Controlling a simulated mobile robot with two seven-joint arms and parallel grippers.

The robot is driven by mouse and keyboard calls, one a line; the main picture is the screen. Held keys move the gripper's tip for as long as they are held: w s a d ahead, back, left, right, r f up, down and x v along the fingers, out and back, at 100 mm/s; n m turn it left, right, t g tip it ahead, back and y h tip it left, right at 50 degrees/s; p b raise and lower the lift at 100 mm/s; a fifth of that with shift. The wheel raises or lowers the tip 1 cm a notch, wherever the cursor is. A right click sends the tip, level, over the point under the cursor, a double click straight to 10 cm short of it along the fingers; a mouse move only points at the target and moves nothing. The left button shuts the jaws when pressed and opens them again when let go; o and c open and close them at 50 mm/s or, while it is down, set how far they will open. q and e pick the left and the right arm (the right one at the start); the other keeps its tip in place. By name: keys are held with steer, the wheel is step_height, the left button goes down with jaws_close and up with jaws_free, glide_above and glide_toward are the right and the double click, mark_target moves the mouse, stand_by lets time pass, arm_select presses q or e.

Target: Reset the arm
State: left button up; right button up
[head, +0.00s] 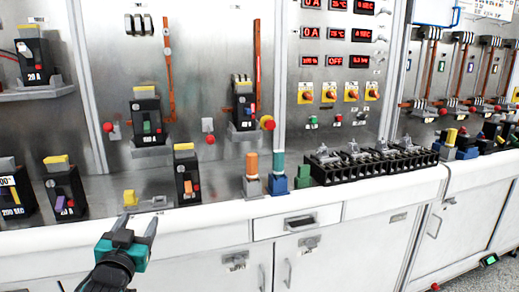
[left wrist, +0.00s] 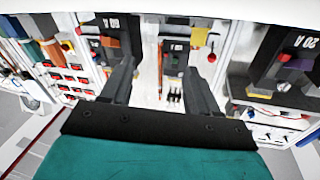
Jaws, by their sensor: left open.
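My left gripper (head: 140,218) is open and empty, in front of the bench's white front edge. Its two spread fingers also show in the left wrist view (left wrist: 162,85). In the head view a small yellow block (head: 130,198) sits on the bench just beyond the fingertips; contact cannot be told. A black breaker with a yellow top and orange lever (head: 186,175) stands right of the fingers. A breaker with a green lever (head: 147,118) is mounted on the panel above. My right gripper is not in view.
More breakers stand at the left (head: 64,187) on the bench. An orange-topped post (head: 252,175) and a teal-topped post (head: 278,173) stand right of centre. A black terminal block (head: 372,163) lies further right. White cabinets (head: 300,260) fill the space below the bench edge.

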arm_select(q)
steer(key=s+d+f+g+h, duration=0.1)
steer(key=s+d+f+g, duration=0.3)
steer(key=s+f, duration=0.9)
steer(key=s+d+f+m+g+h, duration=0.1)
steer(key=s+d+f+g, duration=0.3)
steer(key=s+f, duration=0.9)
steer(key=shift+s+d+h, duration=0.7)
steer(key=shift+s+d, duration=0.05)
